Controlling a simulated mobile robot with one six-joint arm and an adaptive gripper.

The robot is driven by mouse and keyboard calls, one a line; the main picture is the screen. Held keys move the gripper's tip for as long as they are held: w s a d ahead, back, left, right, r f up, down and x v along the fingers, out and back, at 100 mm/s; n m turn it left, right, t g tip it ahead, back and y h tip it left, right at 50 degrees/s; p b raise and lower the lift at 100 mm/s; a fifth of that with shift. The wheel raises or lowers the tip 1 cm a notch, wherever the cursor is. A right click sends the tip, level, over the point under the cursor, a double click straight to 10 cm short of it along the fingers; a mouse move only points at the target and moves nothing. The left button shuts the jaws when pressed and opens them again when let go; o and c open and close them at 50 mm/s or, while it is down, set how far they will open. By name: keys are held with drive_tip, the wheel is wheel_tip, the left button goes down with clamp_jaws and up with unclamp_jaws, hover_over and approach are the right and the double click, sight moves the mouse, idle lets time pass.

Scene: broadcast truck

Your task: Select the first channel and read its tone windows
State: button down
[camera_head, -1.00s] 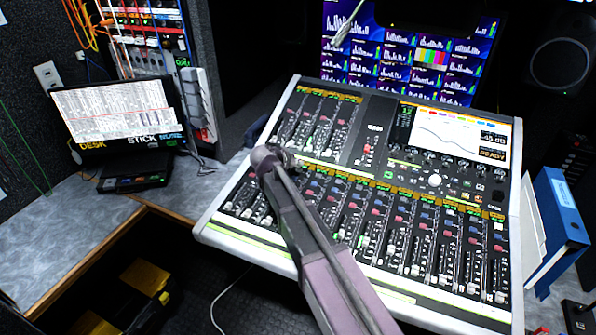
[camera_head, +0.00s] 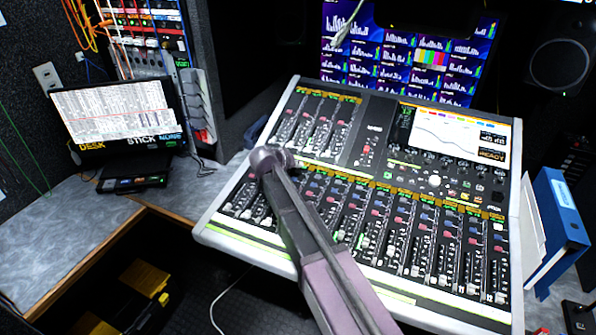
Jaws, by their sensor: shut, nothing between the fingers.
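The mixing console (camera_head: 212,226) fills the middle, tilted, with a lower row of several channel strips and a smaller upper-left bank (camera_head: 318,122). Its screen (camera_head: 450,133) shows a curve on white, with a readout box (camera_head: 492,155) at its right reading READY. My arm rises from the bottom over the console. My gripper (camera_head: 287,158) is at the upper left, by the left end of the lower strips and below the upper bank. It is shut and empty. It is small and dark against the panel, so I cannot tell whether it touches a control.
A monitor wall (camera_head: 400,62) with many bar graphs is behind the console. A patch rack (camera_head: 145,40) with cables is at the upper left.

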sight(297, 176)
drive_tip(key=shift+w+f+b, duration=0.1)
drive_tip(key=shift+f+b, duration=0.75)
idle(1.1)
drive_tip(key=shift+r, duration=0.2)
drive_tip(key=shift+r+p, duration=0.65)
drive_tip(key=shift+p, duration=0.2)
drive_tip(key=r+p, duration=0.3)
drive_tip(key=s+r+p, duration=0.1)
drive_tip(key=r+p, duration=0.1)
drive_tip(key=shift+a, duration=0.15)
idle(0.4)
idle(0.8)
